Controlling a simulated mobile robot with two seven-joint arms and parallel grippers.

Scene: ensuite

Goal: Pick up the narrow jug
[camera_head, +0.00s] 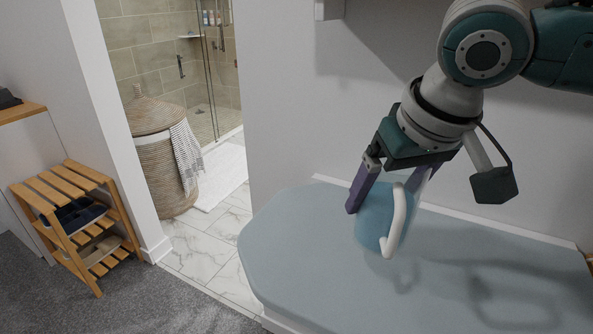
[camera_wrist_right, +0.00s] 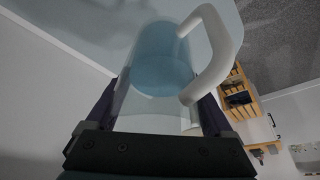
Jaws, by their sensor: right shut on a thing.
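The narrow jug (camera_head: 376,214) is blue and see-through with a white handle, in the middle right of the head view. My right gripper (camera_head: 388,200) is shut on it, with one purple finger on each side of its body. The jug hangs tilted over the blue-grey counter top (camera_head: 320,262), apparently a little above it, with a shadow below to the right. In the right wrist view the jug (camera_wrist_right: 150,95) lies between the fingers, its white handle (camera_wrist_right: 212,62) to the right. My left gripper is not in view.
The counter top around the jug is bare, with a wall behind it. A wicker laundry basket (camera_head: 158,160) with a striped towel stands in the doorway at left. A slatted wooden shoe rack (camera_head: 75,215) stands on the carpet at far left.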

